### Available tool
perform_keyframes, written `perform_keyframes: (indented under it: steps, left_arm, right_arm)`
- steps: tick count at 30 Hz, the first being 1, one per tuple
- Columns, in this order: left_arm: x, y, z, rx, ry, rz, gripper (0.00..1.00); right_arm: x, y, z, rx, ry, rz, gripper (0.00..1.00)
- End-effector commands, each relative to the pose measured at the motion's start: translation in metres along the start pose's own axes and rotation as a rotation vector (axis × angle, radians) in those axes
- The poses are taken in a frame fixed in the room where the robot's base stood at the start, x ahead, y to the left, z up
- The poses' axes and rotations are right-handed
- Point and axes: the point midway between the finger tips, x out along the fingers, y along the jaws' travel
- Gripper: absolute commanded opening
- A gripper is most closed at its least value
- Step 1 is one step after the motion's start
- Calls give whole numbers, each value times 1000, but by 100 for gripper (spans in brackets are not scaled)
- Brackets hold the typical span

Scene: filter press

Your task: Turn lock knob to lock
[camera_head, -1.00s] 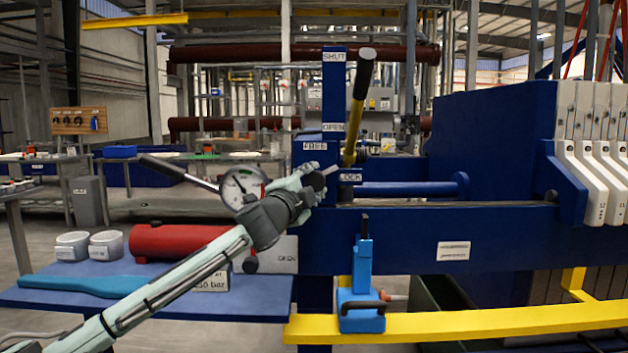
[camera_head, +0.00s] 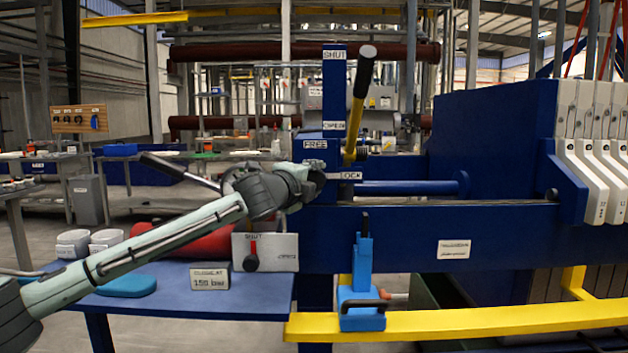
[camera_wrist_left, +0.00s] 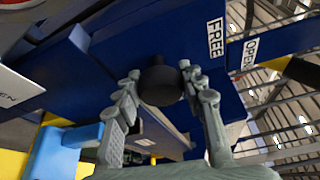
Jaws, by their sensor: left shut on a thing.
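My left gripper (camera_head: 306,180) is at the side of the blue press frame, between the FREE label (camera_head: 315,144) and the LOCK label (camera_head: 350,176). In the left wrist view the round black lock knob (camera_wrist_left: 160,85) sits between the two fingers of the gripper (camera_wrist_left: 158,92), which are shut on it. The FREE label (camera_wrist_left: 216,38) is just beyond the knob there. In the head view the gripper largely hides the knob, and its exact turn angle cannot be told. My right gripper is in neither view.
A black-gripped yellow lever (camera_head: 358,105) stands upright by the SHUT and OPEN labels. A blue clamp-like part (camera_head: 362,290) stands on the yellow rail (camera_head: 460,322). A blue table (camera_head: 240,303) holds a red cylinder (camera_head: 205,243), a 150 bar sign (camera_head: 210,277) and a black-knobbed valve plate (camera_head: 268,252).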

Motion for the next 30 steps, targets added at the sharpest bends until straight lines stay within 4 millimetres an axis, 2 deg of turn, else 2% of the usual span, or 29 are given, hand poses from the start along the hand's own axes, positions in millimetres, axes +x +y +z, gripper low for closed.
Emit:
perform_keyframes:
  steps: [8, 9, 14, 24, 26, 30]
  left_arm:
    - [0, 1, -1, 3, 1, 1, 11]
    - [0, 1, -1, 3, 1, 1, 42]
    - [0, 1, -1, 2, 0, 1, 62]
    - [-3, 0, 0, 1, 0, 0, 62]
    - [-7, 1, 1, 1, -1, 0, 62]
    - [-29, 1, 0, 1, 0, 0, 62]
  right_arm:
    - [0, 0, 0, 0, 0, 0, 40]
    - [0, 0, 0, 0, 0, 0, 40]
    - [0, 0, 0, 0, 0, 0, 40]
    - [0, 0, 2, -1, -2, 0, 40]
    - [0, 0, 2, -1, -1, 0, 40]
    - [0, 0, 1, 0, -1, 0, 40]
